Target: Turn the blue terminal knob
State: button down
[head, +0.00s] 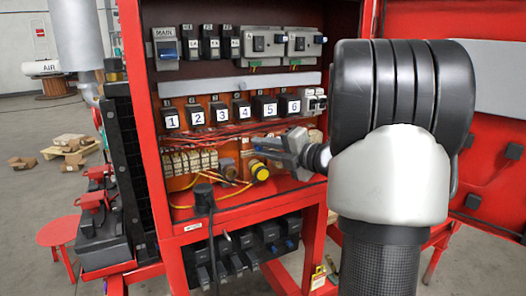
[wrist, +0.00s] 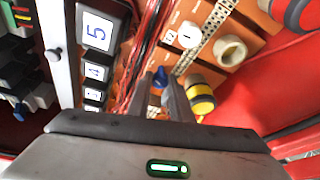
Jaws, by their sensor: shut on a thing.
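The blue terminal knob (wrist: 160,78) shows in the wrist view as a small blue piece on the orange panel, between the tips of my gripper (wrist: 161,84). The dark fingers are shut on it and hide part of it.
A yellow and black knob (wrist: 200,96) sits close beside the fingers. Numbered black breakers (head: 195,115) stand in a row above, and terminal blocks (head: 190,162) and loose yellow wires lie left. The red cabinet door (head: 492,130) stands open on the right.

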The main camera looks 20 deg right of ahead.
jog(key=m+b, duration=0.1)
jog(key=m, duration=0.1)
jog(key=m+t+b, duration=0.1)
jog(key=m, duration=0.1)
jog(key=f+m+t+y+b, duration=0.1)
jog(key=m, duration=0.1)
jog(key=shift+b, duration=0.35)
jog(key=m+t+b, duration=0.1)
jog(key=m, duration=0.2)
jog(key=m+t+b, duration=0.1)
jog(key=m+b, duration=0.1)
jog(key=m, duration=0.1)
jog(key=shift+h, duration=0.3)
jog(key=shift+r+m, duration=0.1)
jog(key=shift+m, duration=0.3)
jog(key=c, duration=1.6)
grip_release()
jog(key=b+v, duration=0.1)
jog(key=v, duration=1.6)
jog(key=shift+s+f, duration=0.2)
